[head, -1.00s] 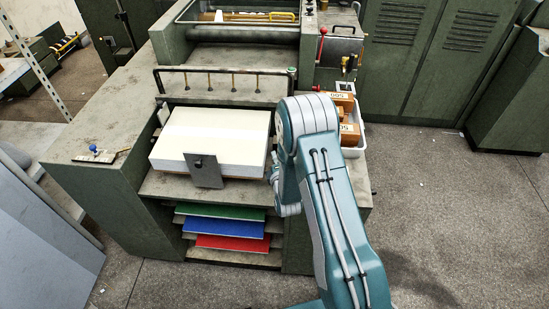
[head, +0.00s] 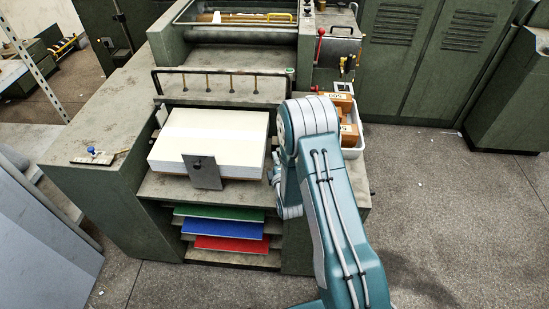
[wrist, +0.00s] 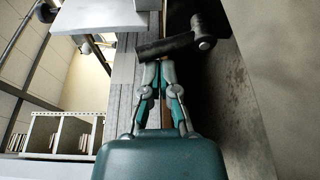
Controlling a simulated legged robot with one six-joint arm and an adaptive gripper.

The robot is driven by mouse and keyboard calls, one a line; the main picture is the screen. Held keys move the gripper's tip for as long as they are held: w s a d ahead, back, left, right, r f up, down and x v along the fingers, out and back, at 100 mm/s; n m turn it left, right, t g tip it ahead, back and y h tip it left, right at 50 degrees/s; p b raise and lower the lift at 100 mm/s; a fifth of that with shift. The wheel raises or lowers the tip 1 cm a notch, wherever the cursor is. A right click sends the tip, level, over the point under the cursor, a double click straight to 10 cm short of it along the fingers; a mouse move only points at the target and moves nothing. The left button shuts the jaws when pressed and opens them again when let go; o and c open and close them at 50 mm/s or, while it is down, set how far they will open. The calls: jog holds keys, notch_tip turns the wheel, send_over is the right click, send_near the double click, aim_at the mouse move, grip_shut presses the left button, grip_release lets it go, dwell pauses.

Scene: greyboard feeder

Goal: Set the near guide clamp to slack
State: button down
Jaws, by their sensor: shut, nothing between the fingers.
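In the wrist view my gripper (wrist: 159,68) is shut and empty. Its fingertips are right at a dark bar (wrist: 165,47), which looks like a clamp lever; I cannot tell if they touch. A rounded end piece (wrist: 204,40) is beside the bar. Whether this is the near guide clamp, and how it is set, I cannot tell. A grey upright guide plate (head: 203,171) with a dark knob stands against the front of the white sheet stack (head: 215,135).
Green, blue and red boards (head: 228,228) lie on shelves below the stack. A small blue-knobbed lever (head: 91,151) is on the left top. A white bin (head: 352,151) with brown boxes stands right of the stack. Open floor (head: 430,200) lies to the right.

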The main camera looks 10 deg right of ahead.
jog(key=shift+d+m, duration=0.15)
jog(key=shift+m, duration=0.15)
jog(key=shift+s+d, duration=0.1)
jog(key=shift+d, duration=0.15)
jog(key=shift+s+d+f, duration=0.1)
jog(key=shift+s+d, duration=0.1)
jog(key=shift+d, duration=0.4)
dwell(1.8)
jog(key=shift+s, duration=0.1)
dwell(0.7)
